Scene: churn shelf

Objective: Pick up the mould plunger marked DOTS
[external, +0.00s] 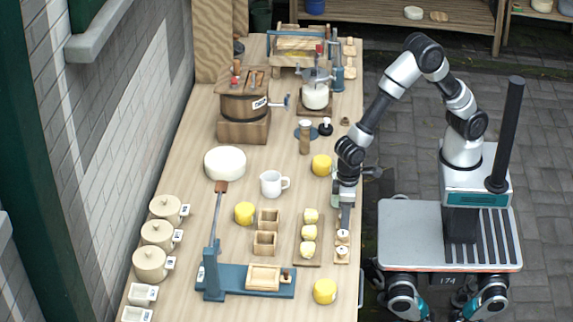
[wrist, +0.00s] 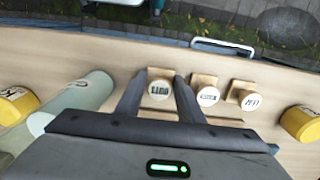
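Yellow tubs stand at both sides, one left (wrist: 16,104) and one right (wrist: 301,123). Yellow moulded pieces (external: 308,232) sit on a board beside the rack. A white jug (external: 271,184) stands farther left.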

